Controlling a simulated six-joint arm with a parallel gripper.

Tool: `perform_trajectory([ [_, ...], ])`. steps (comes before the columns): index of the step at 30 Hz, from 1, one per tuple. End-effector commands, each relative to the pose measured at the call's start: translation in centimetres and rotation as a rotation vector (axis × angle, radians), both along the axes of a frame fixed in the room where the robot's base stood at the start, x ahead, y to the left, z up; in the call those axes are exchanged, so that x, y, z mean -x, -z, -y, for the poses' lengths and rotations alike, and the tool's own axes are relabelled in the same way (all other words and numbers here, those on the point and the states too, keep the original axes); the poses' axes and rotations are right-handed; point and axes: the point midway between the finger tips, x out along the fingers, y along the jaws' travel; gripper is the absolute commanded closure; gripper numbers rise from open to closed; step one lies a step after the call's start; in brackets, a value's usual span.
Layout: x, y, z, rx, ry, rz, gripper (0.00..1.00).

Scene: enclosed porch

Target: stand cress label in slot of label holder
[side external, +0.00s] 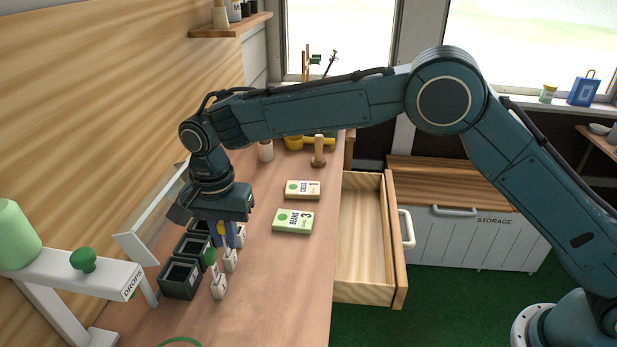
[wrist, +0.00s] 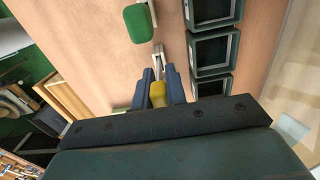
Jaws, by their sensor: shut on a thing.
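My gripper (side external: 225,240) points down over the row of small white label holders and is shut on a yellow-headed label (side external: 221,228), apparently the cress label; no writing on it is readable. In the wrist view its yellow head (wrist: 158,92) sits between the blue fingers (wrist: 158,75). A white holder (wrist: 160,57) shows just beyond the fingertips; it appears as the middle holder (side external: 230,262) in the side view. The label's lower end is hidden, so I cannot tell whether it is in the slot. A green label (side external: 210,257) stands in the nearest holder (side external: 219,288).
Dark square pots (side external: 180,277) stand close left of the holders. Seed packets (side external: 293,221) lie to the right. A drawer (side external: 365,250) is open beside the bench. The bench front is mostly clear.

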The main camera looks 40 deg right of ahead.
Motion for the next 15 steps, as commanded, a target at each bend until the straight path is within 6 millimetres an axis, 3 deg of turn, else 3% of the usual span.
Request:
perform_trajectory([
  [15,0.03,0.59,0.01,0.001,0.000,-0.001,1.00],
])
